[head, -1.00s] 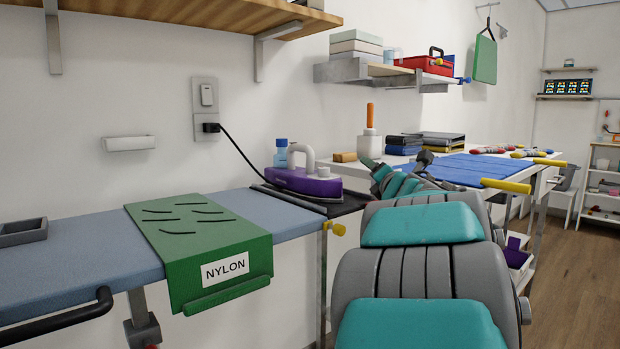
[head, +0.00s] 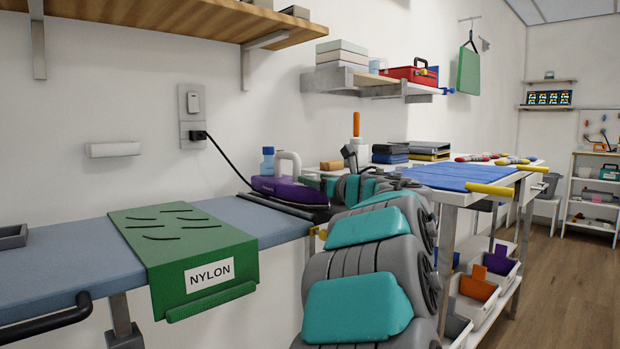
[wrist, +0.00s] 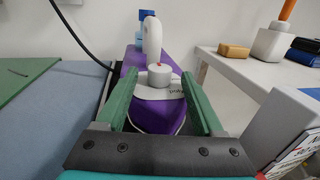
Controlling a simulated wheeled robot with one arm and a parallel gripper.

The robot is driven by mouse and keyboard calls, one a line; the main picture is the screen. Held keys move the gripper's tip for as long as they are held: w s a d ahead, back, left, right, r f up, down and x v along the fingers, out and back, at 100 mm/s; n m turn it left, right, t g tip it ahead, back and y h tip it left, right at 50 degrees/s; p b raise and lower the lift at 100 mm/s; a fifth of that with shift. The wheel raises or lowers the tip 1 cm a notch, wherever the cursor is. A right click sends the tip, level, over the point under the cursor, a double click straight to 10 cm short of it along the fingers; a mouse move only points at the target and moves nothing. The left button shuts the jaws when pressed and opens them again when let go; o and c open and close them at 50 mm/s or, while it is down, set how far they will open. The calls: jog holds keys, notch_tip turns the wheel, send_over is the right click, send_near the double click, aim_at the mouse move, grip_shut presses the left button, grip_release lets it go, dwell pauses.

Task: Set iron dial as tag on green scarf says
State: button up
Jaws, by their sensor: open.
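The green scarf (head: 170,235) hangs over the front edge of the blue ironing board, with a white tag (head: 209,274) reading NYLON. The purple iron (head: 285,190) stands on a dark pad at the board's right end; it also fills the middle of the wrist view (wrist: 155,116). In the head view my arm hides the dial.
A white table (head: 455,190) with a blue mat (head: 430,177) stands right of the iron. A white bottle with an orange top (wrist: 275,38) and a tan block (wrist: 233,50) stand near. The iron's black cord (head: 228,160) runs to the wall socket.

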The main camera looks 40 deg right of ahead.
jog(key=shift+w+d, duration=0.15)
jog(key=shift+w, duration=1.35)
grip_shut()
